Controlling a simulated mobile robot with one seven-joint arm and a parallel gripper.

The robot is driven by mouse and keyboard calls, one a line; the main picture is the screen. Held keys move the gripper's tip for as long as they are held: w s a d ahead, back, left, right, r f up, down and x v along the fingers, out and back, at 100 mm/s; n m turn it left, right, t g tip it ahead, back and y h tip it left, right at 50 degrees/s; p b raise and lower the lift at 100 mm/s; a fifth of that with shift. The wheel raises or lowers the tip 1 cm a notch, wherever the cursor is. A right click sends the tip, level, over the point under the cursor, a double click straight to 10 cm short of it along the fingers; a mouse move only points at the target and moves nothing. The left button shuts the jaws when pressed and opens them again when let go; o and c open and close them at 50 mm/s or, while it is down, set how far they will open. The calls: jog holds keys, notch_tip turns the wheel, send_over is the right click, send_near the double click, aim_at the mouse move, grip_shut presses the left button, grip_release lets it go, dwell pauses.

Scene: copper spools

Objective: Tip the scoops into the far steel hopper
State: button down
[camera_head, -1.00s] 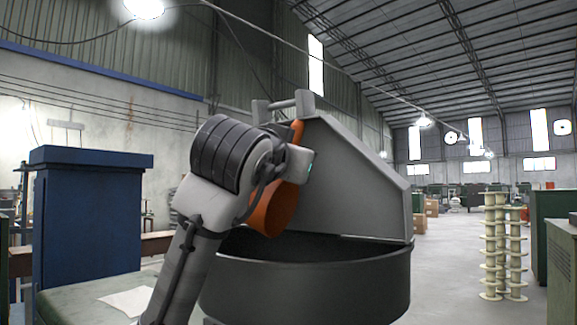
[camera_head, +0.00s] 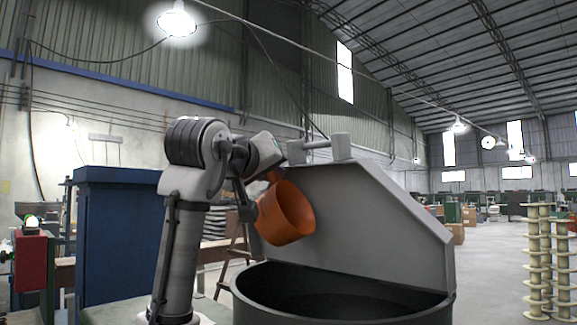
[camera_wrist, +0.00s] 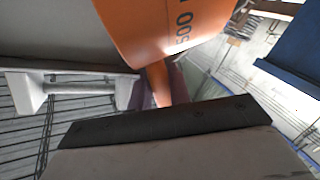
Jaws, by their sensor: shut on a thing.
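An orange scoop (camera_head: 286,212) is held up tilted in front of the grey hood, above the left part of the steel hopper (camera_head: 262,303). It is close in the wrist view (camera_wrist: 165,25), with dark printing reading "500" on its side. My gripper (camera_wrist: 160,95) is shut on its narrow orange handle. In the head view my wrist partly hides that grip. The hopper is a dark round drum with a tall slanted grey hood (camera_head: 365,215) rising behind it. Its visible inside looks dark. I cannot see whether the scoop holds anything.
A blue cabinet (camera_head: 118,240) stands to the left behind my arm. A white bar handle (camera_head: 318,146) sticks up at the hood's top, near the scoop. A red machine (camera_head: 32,262) is at far left. Stacked cream spools (camera_head: 538,260) stand at right, with open floor between.

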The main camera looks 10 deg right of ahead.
jog(key=w+a+f+n+g+h+b, duration=0.1)
jog(key=w+a+f+n+g+b, duration=0.25)
jog(key=f+n, duration=0.6)
jog(key=shift+n+t, duration=0.35)
jog(key=shift+n, duration=0.1)
jog(key=r+p, duration=0.2)
jog(key=r, duration=0.1)
jog(key=r+p, duration=0.1)
jog(key=r, duration=0.1)
jog(key=shift+w+a, duration=0.2)
jog(key=shift+w, duration=0.15)
